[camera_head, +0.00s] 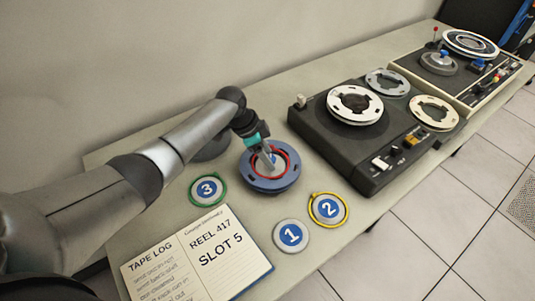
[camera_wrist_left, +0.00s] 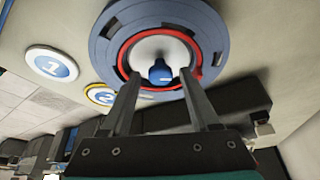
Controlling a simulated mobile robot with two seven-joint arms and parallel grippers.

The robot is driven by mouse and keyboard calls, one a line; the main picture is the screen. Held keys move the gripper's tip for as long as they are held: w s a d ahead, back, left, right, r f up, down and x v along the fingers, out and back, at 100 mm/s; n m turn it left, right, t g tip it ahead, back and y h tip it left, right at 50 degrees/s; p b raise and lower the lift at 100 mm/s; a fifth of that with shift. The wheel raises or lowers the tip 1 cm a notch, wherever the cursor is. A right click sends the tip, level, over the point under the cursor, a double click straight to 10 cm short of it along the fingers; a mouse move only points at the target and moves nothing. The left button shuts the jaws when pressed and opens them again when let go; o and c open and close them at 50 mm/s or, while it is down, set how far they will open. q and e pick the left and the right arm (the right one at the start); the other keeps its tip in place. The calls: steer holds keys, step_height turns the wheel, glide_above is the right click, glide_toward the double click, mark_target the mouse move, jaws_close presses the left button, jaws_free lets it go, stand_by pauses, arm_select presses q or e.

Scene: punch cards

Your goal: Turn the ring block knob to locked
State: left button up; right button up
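A blue round reel (camera_head: 270,184) with a red ring and a pale centre lies flat on the bench. In the left wrist view, the reel (camera_wrist_left: 215,30) has a small blue knob (camera_wrist_left: 160,72) standing at its centre. My left gripper (camera_head: 267,158) is over the reel's centre. In the left wrist view, its two fingers (camera_wrist_left: 158,80) are spread on either side of the knob, with visible gaps. The fingers hide part of the reel's near side. I see no lock marking. My right gripper is not in view.
Numbered discs 3 (camera_head: 208,189), 1 (camera_head: 291,236) and 2 (camera_head: 328,208) lie around the reel. An open tape log (camera_head: 205,256) is in front. A dark tape deck (camera_head: 375,135) stands close on the right, with another deck (camera_head: 455,70) beyond. A wall runs behind the bench.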

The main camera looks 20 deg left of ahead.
arm_select(q)
steer(key=shift+o, duration=0.3)
steer(key=shift+r, duration=0.1)
steer(key=shift+a+r, duration=0.1)
steer(key=shift+r, duration=0.15)
steer(key=p+v, duration=0.2)
steer(key=v, duration=1.2)
steer(key=shift+r+p, duration=0.3)
steer(key=shift+p, duration=0.05)
steer(key=shift+s+a, duration=0.1)
